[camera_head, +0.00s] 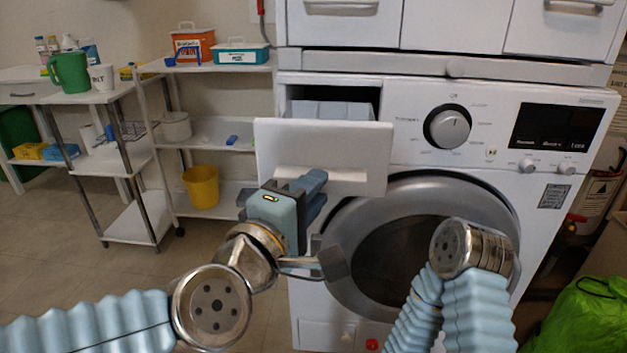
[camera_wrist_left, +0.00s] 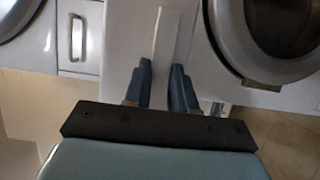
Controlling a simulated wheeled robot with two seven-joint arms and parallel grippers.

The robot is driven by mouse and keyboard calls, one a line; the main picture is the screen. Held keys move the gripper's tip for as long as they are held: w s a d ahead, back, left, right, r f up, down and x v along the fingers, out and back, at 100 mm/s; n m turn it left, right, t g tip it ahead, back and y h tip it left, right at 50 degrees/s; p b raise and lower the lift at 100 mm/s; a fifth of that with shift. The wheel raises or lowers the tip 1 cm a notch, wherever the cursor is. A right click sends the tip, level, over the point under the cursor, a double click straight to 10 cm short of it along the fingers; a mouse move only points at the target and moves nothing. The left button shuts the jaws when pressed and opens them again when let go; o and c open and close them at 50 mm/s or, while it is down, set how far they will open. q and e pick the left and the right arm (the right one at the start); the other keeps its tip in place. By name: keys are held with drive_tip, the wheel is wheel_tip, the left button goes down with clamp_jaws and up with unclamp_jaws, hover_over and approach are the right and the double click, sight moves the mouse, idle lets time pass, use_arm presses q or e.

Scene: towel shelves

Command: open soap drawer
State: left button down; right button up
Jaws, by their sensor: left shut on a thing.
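The soap drawer (camera_head: 325,150) is at the upper left of the white washing machine (camera_head: 410,125) in the head view. Its white front stands out from the machine, and its pale inner tray (camera_head: 333,109) shows behind it in the opening. My left gripper (camera_head: 312,184) is at the lower part of the drawer front and is shut on it; the exact contact is partly hidden. In the left wrist view the white drawer front (camera_wrist_left: 168,35) runs between the two blue fingers (camera_wrist_left: 162,70). My right arm shows at the lower right, but its gripper does not.
The round washer door (camera_head: 420,255) is closed below the drawer, close to my left wrist. White shelves (camera_head: 215,132) stand to the left with a yellow bucket (camera_head: 201,187). A green bag (camera_head: 583,318) lies at the lower right. Floor is clear at the left.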

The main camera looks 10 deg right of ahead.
use_arm(q)
drive_tip(key=shift+f, duration=0.4)
drive_tip(key=c, duration=1.1)
unclamp_jaws()
drive_tip(key=shift+c, duration=0.2)
drive_tip(key=shift+o, duration=0.7)
drive_tip(key=shift+r, duration=0.15)
